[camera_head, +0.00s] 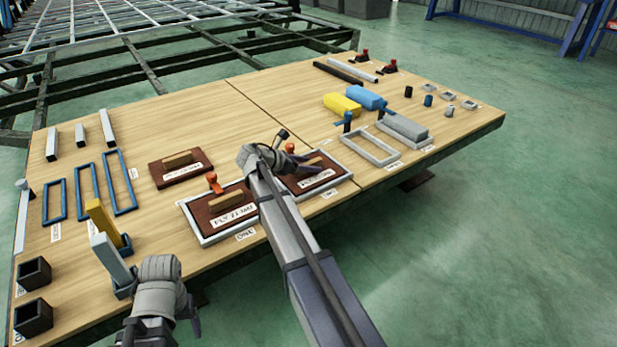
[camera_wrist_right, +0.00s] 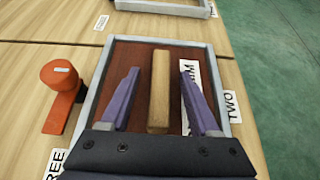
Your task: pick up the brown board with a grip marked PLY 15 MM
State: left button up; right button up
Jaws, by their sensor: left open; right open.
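Three brown boards with wooden grips show in the head view. One (camera_head: 159,173) lies bare on the table; its label is too small to read surely. Another (camera_head: 206,224), marked PLY 21 MM, lies in a grey frame. The third (camera_head: 330,171) lies in a grey frame under my right gripper (camera_head: 300,155); its label is unclear. In the right wrist view this board (camera_wrist_right: 133,54) has its wooden grip (camera_wrist_right: 159,90) between the open fingers of my right gripper (camera_wrist_right: 158,72), with gaps both sides; its label is partly hidden. My left gripper (camera_head: 165,322) is open at the table's front edge.
An orange clamp (camera_wrist_right: 62,90) stands left of the framed board in the wrist view. An empty grey frame (camera_head: 369,147) lies to the right. Blue frames (camera_head: 54,201) and upright yellow (camera_head: 104,222) and grey (camera_head: 111,258) blocks stand at the left.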

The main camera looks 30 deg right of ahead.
grip_shut()
dwell(0.5)
dwell(0.9)
